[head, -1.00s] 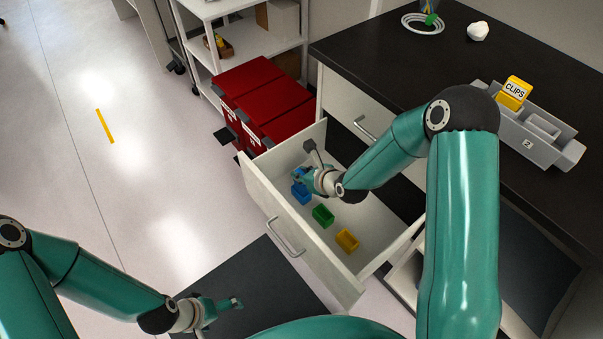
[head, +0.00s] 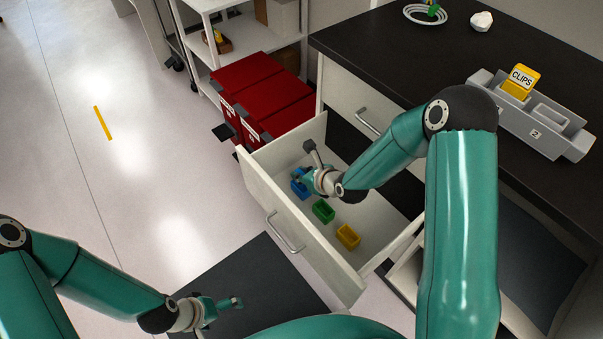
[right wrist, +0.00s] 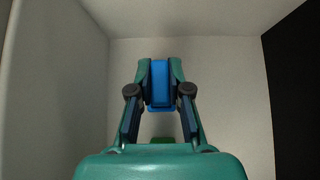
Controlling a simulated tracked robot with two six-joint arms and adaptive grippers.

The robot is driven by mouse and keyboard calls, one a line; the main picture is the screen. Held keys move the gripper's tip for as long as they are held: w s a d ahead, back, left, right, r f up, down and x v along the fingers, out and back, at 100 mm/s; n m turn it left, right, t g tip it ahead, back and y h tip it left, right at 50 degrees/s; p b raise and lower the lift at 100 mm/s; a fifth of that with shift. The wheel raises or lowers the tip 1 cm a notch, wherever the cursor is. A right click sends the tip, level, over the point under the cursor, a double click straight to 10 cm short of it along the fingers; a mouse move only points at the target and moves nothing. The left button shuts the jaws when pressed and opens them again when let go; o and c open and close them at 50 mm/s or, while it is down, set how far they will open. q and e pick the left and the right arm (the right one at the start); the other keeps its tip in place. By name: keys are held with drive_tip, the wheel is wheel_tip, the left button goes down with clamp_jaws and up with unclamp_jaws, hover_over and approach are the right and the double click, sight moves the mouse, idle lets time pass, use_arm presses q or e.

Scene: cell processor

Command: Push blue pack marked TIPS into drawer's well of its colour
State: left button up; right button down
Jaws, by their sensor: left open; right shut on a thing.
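The drawer (head: 262,192) is open, with three small coloured wells in a row on its floor. The blue well (head: 299,190) is at the far end, the green well (head: 323,211) is in the middle and the yellow well (head: 348,236) is nearest. My right gripper (right wrist: 160,72) is inside the drawer, over the blue well, shut on the blue pack (right wrist: 159,84). The pack stands upright between the fingers; its lettering is not visible, and I cannot tell how deep it sits in the well. My left gripper (head: 226,304) is open and empty, low and away from the drawer.
A yellow pack marked CLIPS (head: 522,79) stands in a grey tray (head: 540,136) on the dark worktop (head: 400,60). Red boxes (head: 262,95) stand beyond the drawer. A dark mat (head: 250,280) lies on the floor.

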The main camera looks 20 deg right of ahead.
drive_tip(key=shift+f, duration=0.3)
drive_tip(key=c, duration=1)
unclamp_jaws()
drive_tip(key=shift+r, duration=0.1)
drive_tip(key=v, duration=1.1)
drive_tip(key=shift+s+d+r, duration=0.1)
drive_tip(key=shift+s+r, duration=0.05)
drive_tip(key=shift+s, duration=0.25)
